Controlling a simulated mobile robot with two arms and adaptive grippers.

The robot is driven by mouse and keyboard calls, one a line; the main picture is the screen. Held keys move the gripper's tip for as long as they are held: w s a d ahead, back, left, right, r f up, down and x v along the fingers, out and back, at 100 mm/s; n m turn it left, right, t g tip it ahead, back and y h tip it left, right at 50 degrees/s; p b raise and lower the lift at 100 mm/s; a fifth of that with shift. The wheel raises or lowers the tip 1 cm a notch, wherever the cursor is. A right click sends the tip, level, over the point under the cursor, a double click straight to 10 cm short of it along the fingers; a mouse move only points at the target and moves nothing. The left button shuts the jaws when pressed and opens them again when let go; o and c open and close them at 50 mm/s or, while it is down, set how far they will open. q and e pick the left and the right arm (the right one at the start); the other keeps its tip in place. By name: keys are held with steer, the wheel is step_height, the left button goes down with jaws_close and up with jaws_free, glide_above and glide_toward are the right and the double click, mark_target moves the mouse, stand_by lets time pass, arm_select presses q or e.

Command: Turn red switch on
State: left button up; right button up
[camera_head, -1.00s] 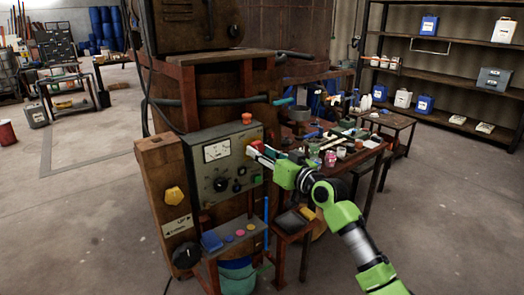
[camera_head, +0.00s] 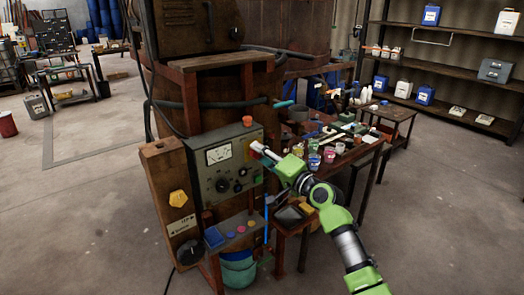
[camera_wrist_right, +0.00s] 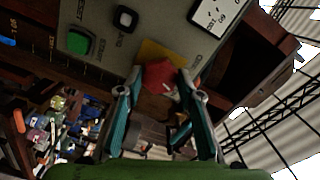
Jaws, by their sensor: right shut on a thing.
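The red switch (camera_wrist_right: 158,75) sits on a yellow plate at the edge of the grey control panel (camera_wrist_right: 160,18). The panel also shows in the head view (camera_head: 207,182), on the front of the rusty vat stand. My right gripper (camera_head: 257,149) is at the panel's upper right side. In the right wrist view its two teal fingers (camera_wrist_right: 160,76) are on either side of the red switch, shut on it. The switch's exact angle is hard to tell, and in the head view the gripper mostly hides it. My left gripper is not in view.
The panel carries a dial gauge (camera_head: 218,155), black knobs and an orange button (camera_head: 247,121) on top. A cluttered table (camera_head: 345,158) stands right behind my right arm. The floor at front right is clear.

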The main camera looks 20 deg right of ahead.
steer(key=shift+m+p, duration=1.1)
steer(key=shift+m, duration=1.2)
steer(key=o, duration=1.1)
steer(key=v, duration=1.2)
